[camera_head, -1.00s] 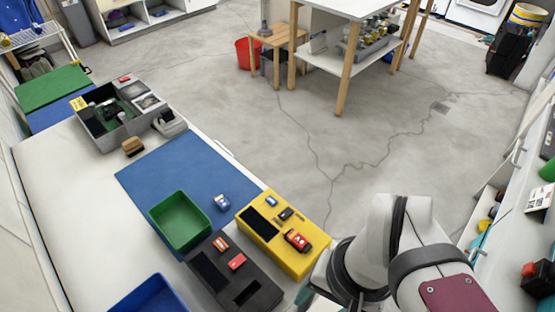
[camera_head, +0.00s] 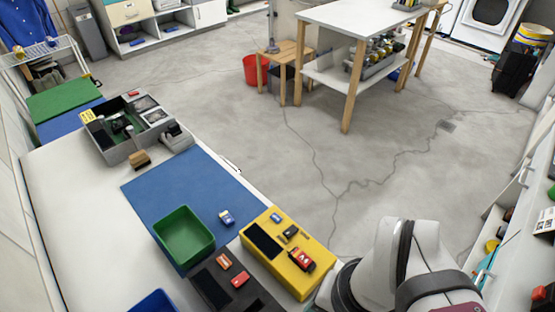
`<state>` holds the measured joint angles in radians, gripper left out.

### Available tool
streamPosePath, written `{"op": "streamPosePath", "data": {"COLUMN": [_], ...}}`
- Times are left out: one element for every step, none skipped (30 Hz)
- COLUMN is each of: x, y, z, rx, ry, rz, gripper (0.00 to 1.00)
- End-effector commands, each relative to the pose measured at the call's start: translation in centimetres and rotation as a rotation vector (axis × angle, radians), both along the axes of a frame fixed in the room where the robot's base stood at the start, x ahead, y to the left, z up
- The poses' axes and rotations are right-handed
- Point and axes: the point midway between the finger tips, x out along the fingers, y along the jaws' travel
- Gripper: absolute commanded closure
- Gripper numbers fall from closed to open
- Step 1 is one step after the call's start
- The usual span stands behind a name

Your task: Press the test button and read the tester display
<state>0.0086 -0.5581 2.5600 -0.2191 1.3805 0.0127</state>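A yellow box-shaped device (camera_head: 262,268) lies at the near right edge of the white bench. On its top are a dark blank panel (camera_head: 263,241), a small blue piece (camera_head: 276,218), a small black piece (camera_head: 290,232) and a red block (camera_head: 301,259). Left of it lies a black device (camera_head: 213,286) with an orange piece (camera_head: 223,261) and a red piece (camera_head: 240,279); the frame edge cuts it off. Which device is the tester, and which piece its button, I cannot tell. No reading is legible. My gripper is out of view; my arm shows at bottom right, beside the yellow device.
A green bin (camera_head: 208,243) stands on a blue mat (camera_head: 155,190), with a small blue-and-white item (camera_head: 227,217) beside it. A blue bin (camera_head: 155,302) is cut off below. A grey tray of parts (camera_head: 108,151) stands farther back.

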Motion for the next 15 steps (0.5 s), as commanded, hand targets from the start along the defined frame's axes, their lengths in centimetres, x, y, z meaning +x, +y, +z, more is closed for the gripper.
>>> {"op": "streamPosePath", "data": {"x": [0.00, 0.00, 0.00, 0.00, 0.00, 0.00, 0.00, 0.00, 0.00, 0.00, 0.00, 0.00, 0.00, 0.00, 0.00], "y": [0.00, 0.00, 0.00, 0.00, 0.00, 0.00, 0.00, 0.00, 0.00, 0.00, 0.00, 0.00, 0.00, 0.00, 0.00], "z": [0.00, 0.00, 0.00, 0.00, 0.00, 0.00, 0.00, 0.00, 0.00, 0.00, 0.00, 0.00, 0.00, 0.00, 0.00], "rx": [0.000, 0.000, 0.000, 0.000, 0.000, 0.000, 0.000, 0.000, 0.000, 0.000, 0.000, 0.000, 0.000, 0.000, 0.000], "ry": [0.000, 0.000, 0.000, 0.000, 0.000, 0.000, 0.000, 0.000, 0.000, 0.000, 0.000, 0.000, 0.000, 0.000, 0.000], "rz": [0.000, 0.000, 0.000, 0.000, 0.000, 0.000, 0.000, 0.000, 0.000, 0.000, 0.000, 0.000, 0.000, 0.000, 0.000], "gripper": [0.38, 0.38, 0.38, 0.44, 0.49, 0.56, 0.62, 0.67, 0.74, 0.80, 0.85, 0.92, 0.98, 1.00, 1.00]}}
